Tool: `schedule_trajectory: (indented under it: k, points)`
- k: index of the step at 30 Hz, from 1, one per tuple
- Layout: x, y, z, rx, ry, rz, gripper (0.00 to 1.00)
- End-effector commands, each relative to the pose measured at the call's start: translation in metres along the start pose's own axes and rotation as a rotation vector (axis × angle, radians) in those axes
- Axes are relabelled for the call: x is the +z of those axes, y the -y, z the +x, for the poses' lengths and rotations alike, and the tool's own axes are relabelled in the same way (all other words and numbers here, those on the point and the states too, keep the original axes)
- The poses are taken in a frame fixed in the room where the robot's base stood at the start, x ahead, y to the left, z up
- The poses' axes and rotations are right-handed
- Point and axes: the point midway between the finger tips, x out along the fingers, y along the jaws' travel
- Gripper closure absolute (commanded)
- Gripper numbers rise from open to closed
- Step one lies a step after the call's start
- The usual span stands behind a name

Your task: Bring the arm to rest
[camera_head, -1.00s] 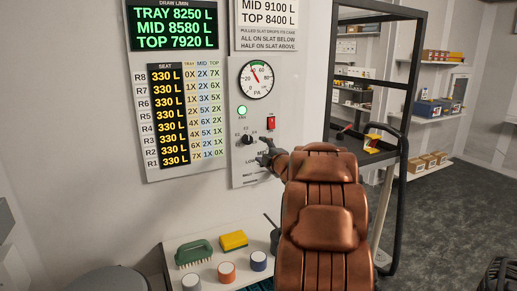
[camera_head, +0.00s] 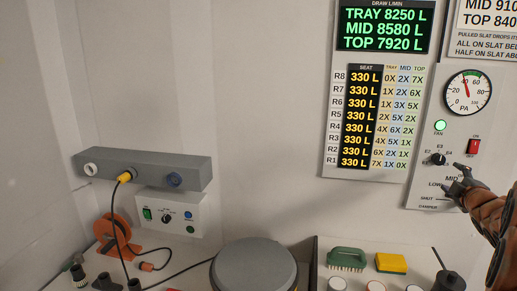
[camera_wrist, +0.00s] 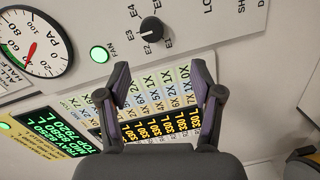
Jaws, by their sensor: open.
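My gripper (camera_head: 452,177) is at the right of the head view, in front of the wall control panel, just right of and below the black selector knob (camera_head: 438,158). Its two fingers are apart with nothing between them. In the wrist view the open fingers (camera_wrist: 162,76) stand in front of the chart with yellow numbers (camera_wrist: 155,125), and the knob (camera_wrist: 152,29) is above them. My copper-coloured arm enters from the right edge of the head view. I cannot tell whether the gripper touches the panel.
The panel has a gauge (camera_head: 467,92), a lit green lamp (camera_head: 440,126) and a red switch (camera_head: 473,146). Below are a green brush (camera_head: 347,258), a yellow sponge (camera_head: 390,263) and a round grey lid (camera_head: 254,268). A grey wall box (camera_head: 145,168) and orange reel (camera_head: 115,232) are left.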

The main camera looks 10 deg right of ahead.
Motion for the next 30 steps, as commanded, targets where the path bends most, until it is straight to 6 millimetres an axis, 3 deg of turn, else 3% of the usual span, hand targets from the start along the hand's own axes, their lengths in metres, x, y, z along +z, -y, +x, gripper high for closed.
schedule_trajectory:
  k: [1,8,14,17,23,30]
  points:
    - [-0.013,0.001,-0.002,-0.02,0.02,0.025,0.34]
    - [-0.054,0.041,-0.029,-0.184,0.207,0.222,0.34]
    - [-0.093,0.088,-0.081,-0.345,0.371,0.393,0.34]
    - [-0.114,0.114,-0.114,-0.434,0.453,0.471,0.34]
    - [-0.155,0.169,-0.2,-0.631,0.625,0.605,0.34]
    - [-0.199,0.228,-0.328,-0.893,0.842,0.696,0.34]
